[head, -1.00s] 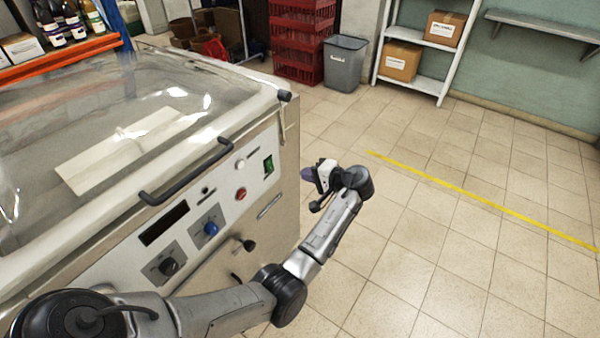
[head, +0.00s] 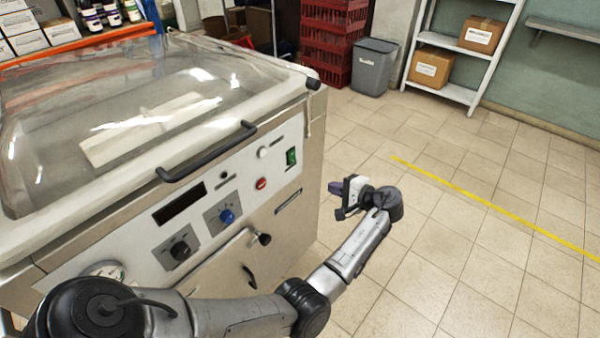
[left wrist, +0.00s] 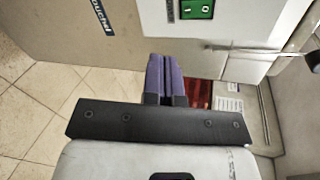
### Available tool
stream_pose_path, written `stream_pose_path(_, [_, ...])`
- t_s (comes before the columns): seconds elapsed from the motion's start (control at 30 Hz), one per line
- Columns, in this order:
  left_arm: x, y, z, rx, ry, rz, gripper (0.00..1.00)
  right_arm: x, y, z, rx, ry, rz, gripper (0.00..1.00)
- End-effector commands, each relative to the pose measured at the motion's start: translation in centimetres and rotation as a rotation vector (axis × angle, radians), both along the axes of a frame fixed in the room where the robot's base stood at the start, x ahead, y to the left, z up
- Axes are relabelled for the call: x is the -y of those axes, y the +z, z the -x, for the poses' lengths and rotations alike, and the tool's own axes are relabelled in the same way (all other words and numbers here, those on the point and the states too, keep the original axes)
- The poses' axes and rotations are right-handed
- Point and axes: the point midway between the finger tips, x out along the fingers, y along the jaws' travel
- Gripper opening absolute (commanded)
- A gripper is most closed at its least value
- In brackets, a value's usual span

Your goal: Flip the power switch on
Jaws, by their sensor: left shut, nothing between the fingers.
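The power switch (head: 291,157) is a green rocker at the right end of the control panel on the machine's front. It also shows in the left wrist view (left wrist: 197,9) at the top, with white marks on it; the picture does not settle which side is pressed. My left gripper (head: 334,187) is to the right of the panel and apart from it. Its purple fingers are shut together and empty, and in the left wrist view they (left wrist: 165,75) are below the switch. My right gripper is not in view.
The machine (head: 215,215) has a clear domed lid (head: 60,130), a black bar handle (head: 205,152), a red button (head: 261,183) and a blue knob (head: 227,216). Red crates (head: 328,40), a grey bin (head: 374,68) and a shelf (head: 455,92) stand behind. The tiled floor at right is clear.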

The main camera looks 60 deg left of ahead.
Motion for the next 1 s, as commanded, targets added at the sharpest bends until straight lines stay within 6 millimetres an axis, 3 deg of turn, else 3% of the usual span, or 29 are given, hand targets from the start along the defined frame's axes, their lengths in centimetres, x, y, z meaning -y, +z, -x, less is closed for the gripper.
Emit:
stream_pose_path(0.3, [-0.4, 1.2, -0.1, -0.618, -0.153, 0.096, 0.0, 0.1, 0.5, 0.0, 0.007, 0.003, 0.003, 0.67])
stream_pose_path(0.5, [-0.5, 1.6, -0.3, -0.921, -0.218, 0.168, 0.0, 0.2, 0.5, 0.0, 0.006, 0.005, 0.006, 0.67])
stream_pose_path(0.7, [-0.6, 1.7, -0.4, -1.108, -0.265, 0.228, 0.0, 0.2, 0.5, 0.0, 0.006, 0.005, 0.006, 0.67])
stream_pose_path(1.0, [-0.6, 1.7, -0.4, -1.195, -0.284, 0.26, 0.0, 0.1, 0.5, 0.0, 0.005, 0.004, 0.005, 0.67])
